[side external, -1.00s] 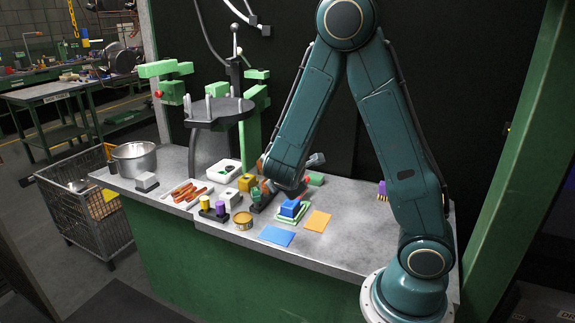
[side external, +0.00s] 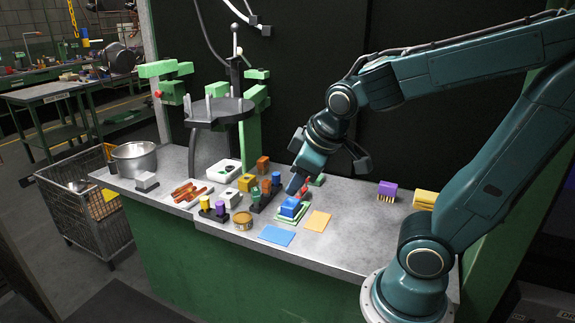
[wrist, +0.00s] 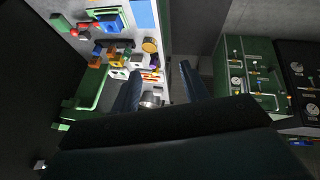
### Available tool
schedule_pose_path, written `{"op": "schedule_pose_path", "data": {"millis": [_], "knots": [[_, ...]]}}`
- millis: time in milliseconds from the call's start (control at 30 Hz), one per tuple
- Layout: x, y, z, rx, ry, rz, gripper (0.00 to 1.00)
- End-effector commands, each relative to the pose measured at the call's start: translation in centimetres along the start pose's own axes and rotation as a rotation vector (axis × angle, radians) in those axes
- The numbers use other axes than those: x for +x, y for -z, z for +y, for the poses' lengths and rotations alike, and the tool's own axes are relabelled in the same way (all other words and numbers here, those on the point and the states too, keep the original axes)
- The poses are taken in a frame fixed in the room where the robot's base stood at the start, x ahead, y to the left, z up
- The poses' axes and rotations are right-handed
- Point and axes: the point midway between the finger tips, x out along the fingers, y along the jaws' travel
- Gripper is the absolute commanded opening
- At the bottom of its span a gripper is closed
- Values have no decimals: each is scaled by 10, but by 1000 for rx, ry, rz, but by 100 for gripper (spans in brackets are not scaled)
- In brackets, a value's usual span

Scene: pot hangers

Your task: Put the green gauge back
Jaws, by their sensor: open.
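A small green piece (side external: 266,187) stands in a dark rack (side external: 256,208) on the bench, with a blue and an orange piece close by. Another green block (side external: 317,180) lies on the bench behind my gripper. I cannot tell for certain which of them is the green gauge. My gripper (side external: 296,188) is tilted downward, right of the rack and near a blue block (side external: 290,206) on a green-edged base. In the wrist view my two fingers (wrist: 160,80) are apart with nothing held between them. Part of the bench behind the gripper is hidden.
A round dark stand (side external: 218,112) with green arms rises at the back left. A metal pot (side external: 134,158), a tray of sausage-like pieces (side external: 188,194) and a tin (side external: 243,220) occupy the left. A purple brush (side external: 387,191) is at right. The bench between brush and orange mat (side external: 317,221) is clear.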

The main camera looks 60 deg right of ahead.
Motion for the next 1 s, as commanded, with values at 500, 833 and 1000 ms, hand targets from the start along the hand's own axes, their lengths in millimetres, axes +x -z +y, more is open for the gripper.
{"op": "schedule_pose_path", "data": {"millis": [500, 833, 1000], "knots": [[-72, -36, -44, 189, 187, 30, 45], [-73, -38, -45, 193, 193, 27, 45], [-73, -38, -45, 193, 192, 27, 45]]}}
